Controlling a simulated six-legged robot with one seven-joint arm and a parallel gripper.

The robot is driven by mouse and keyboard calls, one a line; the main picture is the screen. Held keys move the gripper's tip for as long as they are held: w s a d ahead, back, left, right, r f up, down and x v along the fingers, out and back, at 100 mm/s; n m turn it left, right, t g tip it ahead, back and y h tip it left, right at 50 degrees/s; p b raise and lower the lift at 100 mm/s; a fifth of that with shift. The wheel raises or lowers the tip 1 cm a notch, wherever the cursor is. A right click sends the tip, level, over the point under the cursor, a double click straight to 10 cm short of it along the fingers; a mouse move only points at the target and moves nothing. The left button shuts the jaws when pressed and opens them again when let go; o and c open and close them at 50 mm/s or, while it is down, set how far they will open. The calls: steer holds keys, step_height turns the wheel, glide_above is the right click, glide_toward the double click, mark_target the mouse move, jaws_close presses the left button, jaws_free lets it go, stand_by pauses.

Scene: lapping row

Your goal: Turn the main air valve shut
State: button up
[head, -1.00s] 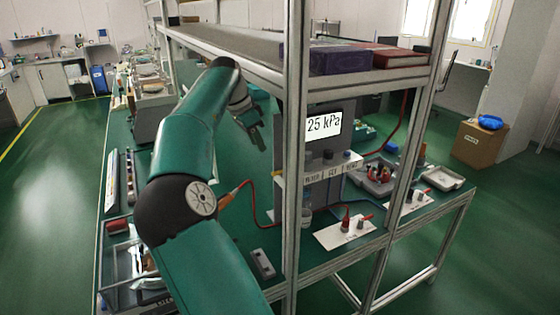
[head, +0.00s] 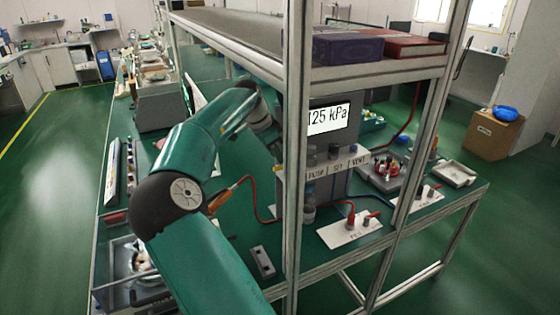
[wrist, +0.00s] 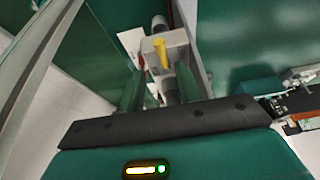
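In the wrist view a yellow lever (wrist: 161,53) stands on a light grey block with dark round pipe ends, which looks like the main air valve (wrist: 176,41). My gripper (wrist: 160,88) is open, with one dark green finger on each side of the view below the block. The lever shows beyond and between the fingers. I cannot tell whether either finger touches the valve. In the head view my arm reaches in under the shelf, and its end is mostly hidden by the front post. I cannot make out the valve there.
The front post (head: 295,180) and overhead shelf (head: 240,50) crowd my arm. A grey unit's display (head: 328,118) reads 125 kPa, with labelled knobs below it. A red hose (head: 256,205) and a white plate with a red fitting (head: 349,230) are on the bench. Open floor lies left.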

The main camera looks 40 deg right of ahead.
mark_target(280, 167)
steer(key=x, duration=0.3)
steer(key=shift+w+f, duration=0.1)
steer(key=shift+w, duration=0.2)
steer(key=shift+s+d+f, duration=0.25)
steer(key=shift+s+f, duration=0.05)
steer(key=shift+w+f, duration=0.15)
steer(key=c, duration=0.7)
jaws_close()
